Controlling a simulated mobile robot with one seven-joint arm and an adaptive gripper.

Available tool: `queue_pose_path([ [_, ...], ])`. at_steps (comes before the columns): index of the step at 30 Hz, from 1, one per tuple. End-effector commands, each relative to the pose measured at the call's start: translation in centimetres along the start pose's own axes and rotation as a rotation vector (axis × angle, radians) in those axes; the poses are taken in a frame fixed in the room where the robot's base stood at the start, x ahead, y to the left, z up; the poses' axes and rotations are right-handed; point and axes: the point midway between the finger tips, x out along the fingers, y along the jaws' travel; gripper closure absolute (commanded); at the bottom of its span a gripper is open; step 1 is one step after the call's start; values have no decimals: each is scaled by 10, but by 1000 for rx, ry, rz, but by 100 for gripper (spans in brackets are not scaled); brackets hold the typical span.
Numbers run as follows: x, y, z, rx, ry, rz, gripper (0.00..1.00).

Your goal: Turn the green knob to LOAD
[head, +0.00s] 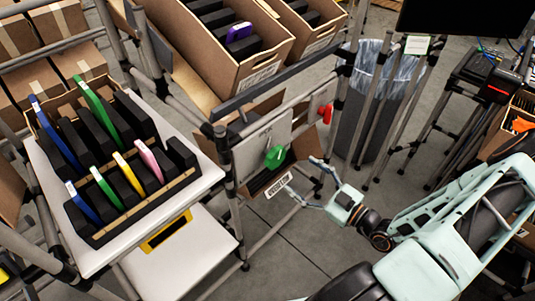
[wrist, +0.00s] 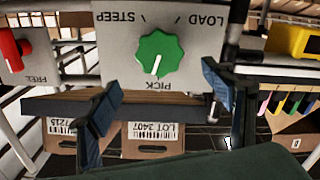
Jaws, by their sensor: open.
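The green knob (head: 275,157) sits on a grey panel (head: 252,160) fixed to the pipe rack. In the wrist view the knob (wrist: 159,55) is round and scalloped, with a white pointer line aimed down at the PICK label (wrist: 159,86). The STEEP label (wrist: 132,18) is at its upper left and the LOAD label (wrist: 206,20) at its upper right; the lettering looks upside down. My gripper (head: 298,178) is open in front of the panel. In the wrist view its blue-tipped fingers (wrist: 158,105) are spread below the knob in the picture, apart from it.
A red knob (head: 326,113) is beside the panel; the wrist view shows it (wrist: 11,48) too. A tilted carton (head: 210,60) is above and a tray (head: 110,220) of coloured items is at left. Rack pipes (head: 290,110) surround the panel.

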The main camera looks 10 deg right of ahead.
Motion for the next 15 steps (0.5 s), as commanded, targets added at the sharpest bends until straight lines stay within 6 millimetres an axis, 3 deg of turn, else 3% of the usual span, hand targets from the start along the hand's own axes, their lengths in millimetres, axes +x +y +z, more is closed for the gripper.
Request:
queue_pose_path([
  [5,21,-1,-1,3,3,-2,26],
  [15,83,-1,-1,1,1,-2,26],
])
